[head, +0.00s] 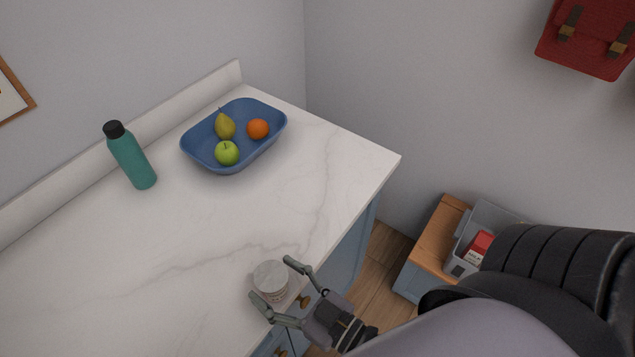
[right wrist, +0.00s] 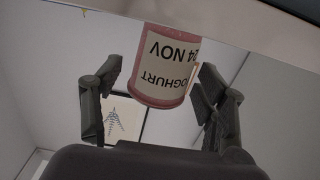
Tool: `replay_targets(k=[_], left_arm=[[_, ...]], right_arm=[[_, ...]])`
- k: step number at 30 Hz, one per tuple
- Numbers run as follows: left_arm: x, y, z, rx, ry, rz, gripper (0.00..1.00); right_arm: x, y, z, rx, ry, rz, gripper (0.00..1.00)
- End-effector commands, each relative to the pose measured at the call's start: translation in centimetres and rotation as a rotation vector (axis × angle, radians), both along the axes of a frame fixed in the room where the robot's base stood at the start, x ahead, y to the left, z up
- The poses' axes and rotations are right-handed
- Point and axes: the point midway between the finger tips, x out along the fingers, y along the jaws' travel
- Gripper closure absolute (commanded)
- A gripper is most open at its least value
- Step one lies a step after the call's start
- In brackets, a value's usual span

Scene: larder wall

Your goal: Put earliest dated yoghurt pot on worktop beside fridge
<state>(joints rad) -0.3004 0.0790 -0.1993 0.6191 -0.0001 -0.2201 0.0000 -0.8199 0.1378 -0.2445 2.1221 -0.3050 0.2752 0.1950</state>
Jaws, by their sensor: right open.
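A yoghurt pot (head: 270,281) with a pale lid stands upright on the white worktop (head: 215,250), close to its front edge. In the right wrist view the pink-edged pot (right wrist: 165,72) appears upside down, and its label reads YOGHURT 24 NOV. My right gripper (head: 273,279) is open, with one finger on each side of the pot. In the right wrist view there are gaps between the fingers and the pot. No fridge and no other yoghurt pot is in view. My left gripper is not in view.
A blue bowl (head: 191,143) with a pear, an orange and an apple stands at the back of the worktop. A green bottle (head: 133,160) stands to its left. A grey crate (head: 496,217) sits on a low wooden-topped unit at right. The worktop's middle is clear.

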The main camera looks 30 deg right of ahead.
Motion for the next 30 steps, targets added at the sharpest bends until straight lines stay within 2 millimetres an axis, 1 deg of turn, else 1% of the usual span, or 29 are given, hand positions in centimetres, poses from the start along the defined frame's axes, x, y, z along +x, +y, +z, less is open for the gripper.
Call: replay_targets(k=[1, 3, 9, 11, 15, 19, 26, 28, 29, 30], left_arm=[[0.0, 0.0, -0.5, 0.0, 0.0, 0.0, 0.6], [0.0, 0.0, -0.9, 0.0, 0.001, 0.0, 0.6], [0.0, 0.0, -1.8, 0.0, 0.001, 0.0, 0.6], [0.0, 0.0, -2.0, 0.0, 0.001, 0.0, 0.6], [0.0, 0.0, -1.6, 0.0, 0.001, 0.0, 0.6], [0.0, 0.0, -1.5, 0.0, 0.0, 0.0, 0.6], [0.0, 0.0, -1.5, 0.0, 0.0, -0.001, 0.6], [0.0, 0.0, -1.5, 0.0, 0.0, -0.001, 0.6], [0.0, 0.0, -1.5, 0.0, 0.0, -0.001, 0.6], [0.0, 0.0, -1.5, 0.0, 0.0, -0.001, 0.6]], right_arm=[[-1.0, -0.3, -0.3, -0.001, 0.005, 0.0, 0.33], [-2.4, -0.9, -0.4, -0.002, 0.006, 0.0, 0.33], [-6.3, -2.3, -0.3, -0.002, 0.005, 0.0, 0.33], [-7.3, -2.6, -0.3, -0.003, 0.004, 0.0, 0.33], [-9.0, -3.3, 0.0, -0.002, 0.002, 0.0, 0.33], [-9.7, -3.6, 0.1, -0.003, -0.001, 0.0, 0.33], [-9.8, -3.6, 0.0, -0.003, 0.0, -0.001, 0.33], [-9.8, -3.7, -1.0, -0.008, 0.017, -0.003, 0.33], [-9.8, -3.7, -1.8, -0.014, 0.032, -0.005, 0.33], [-9.8, -3.9, -3.3, -0.022, 0.059, -0.009, 0.33]])
